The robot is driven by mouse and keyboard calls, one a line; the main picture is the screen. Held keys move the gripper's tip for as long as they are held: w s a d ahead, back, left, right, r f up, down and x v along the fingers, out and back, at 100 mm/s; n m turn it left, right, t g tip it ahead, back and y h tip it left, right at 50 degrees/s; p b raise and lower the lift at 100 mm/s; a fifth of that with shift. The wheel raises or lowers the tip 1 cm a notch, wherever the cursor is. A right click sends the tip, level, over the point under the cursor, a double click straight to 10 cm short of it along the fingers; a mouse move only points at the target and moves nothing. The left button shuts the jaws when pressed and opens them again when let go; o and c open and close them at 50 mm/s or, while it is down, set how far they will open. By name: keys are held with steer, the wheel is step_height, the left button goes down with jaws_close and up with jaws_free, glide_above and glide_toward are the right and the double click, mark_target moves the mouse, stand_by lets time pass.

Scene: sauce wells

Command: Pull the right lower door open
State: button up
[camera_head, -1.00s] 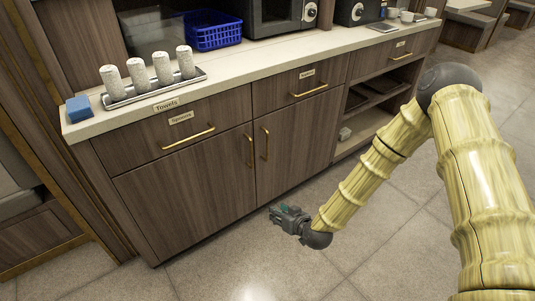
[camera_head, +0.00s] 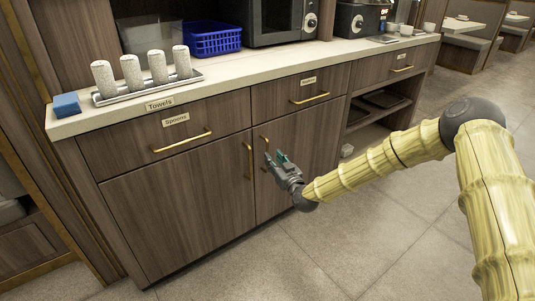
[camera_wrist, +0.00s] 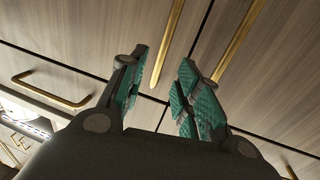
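The right lower door (camera_head: 305,165) is brown wood and shut flush in the cabinet. Its upright gold handle (camera_head: 264,140) is near its left edge. My gripper (camera_head: 275,157) is open and empty, close in front of this handle and apparently apart from it. The wrist view looks upside down: the right door (camera_wrist: 90,25) is on the left there, with its handle (camera_wrist: 172,35) just beyond the gap between the green-padded fingers of my gripper (camera_wrist: 163,85). The left door's handle (camera_wrist: 240,40) shows to the right.
The left lower door (camera_head: 180,215) is shut. The drawers above have gold bar handles (camera_head: 310,98). Open shelves (camera_head: 375,110) are at right. The floor (camera_head: 290,265) in front is clear.

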steer(key=b+x, duration=0.1)
steer(key=x, duration=0.5)
steer(key=shift+w+a, duration=0.15)
steer(key=shift+w, duration=0.1)
jaws_close()
